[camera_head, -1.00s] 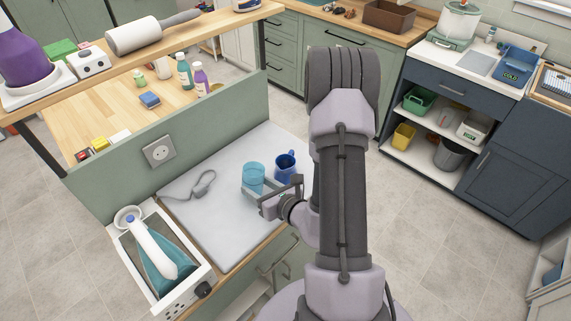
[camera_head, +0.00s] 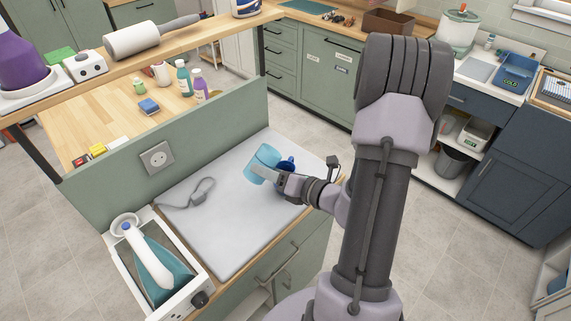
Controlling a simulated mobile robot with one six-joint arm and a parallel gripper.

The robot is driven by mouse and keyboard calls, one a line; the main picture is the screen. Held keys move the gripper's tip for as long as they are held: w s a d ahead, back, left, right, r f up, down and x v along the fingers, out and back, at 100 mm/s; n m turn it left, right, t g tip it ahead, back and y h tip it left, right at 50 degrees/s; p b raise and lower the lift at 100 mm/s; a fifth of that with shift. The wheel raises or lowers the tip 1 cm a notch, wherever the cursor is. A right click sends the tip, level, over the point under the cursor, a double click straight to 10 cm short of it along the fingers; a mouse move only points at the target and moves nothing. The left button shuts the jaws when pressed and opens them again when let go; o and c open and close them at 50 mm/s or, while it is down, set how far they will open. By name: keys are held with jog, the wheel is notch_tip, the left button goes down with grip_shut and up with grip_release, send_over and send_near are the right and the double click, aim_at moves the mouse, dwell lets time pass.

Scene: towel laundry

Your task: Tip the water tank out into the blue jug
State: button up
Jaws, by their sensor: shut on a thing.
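A grey cable (camera_head: 197,194) lies on the board (camera_head: 225,240) to the left. A steam iron (camera_head: 150,258) sits in a white tray (camera_head: 196,278) at front left. A green panel (camera_head: 215,140) with a socket stands behind. The front of the board is clear.

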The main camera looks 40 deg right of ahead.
jog(key=shift+r+m+t+y+b, duration=0.2)
jog(key=shift+m+t+y+b, duration=0.2)
jog(key=shift+m, duration=0.6)
jog(key=shift+r+m+t+y+b, duration=0.2)
jog(key=shift+m+t+y+b, duration=0.2)
jog(key=shift+m, duration=0.6)
jog(key=shift+r+m, duration=0.15)
jog(key=shift+m, duration=0.15)
jog(key=shift+s+d+f+m+t+b, duration=0.1)
jog(key=shift+d+f+m+t+b, duration=0.35)
jog(key=shift+m+b, duration=0.45)
jog(key=shift+r, duration=0.3)
jog(key=shift+a+m+t, duration=0.2)
jog(key=shift+m+t, duration=0.05)
jog(key=shift+m, duration=0.15)
jog(key=shift+r+m+p, duration=0.2)
jog(key=shift+m+p, duration=0.2)
jog(key=shift+p, duration=0.05)
jog(key=shift+d+r+m+t+p, duration=0.2)
jog(key=shift+r+m+t+p, duration=0.2)
jog(key=shift+m, duration=0.4)
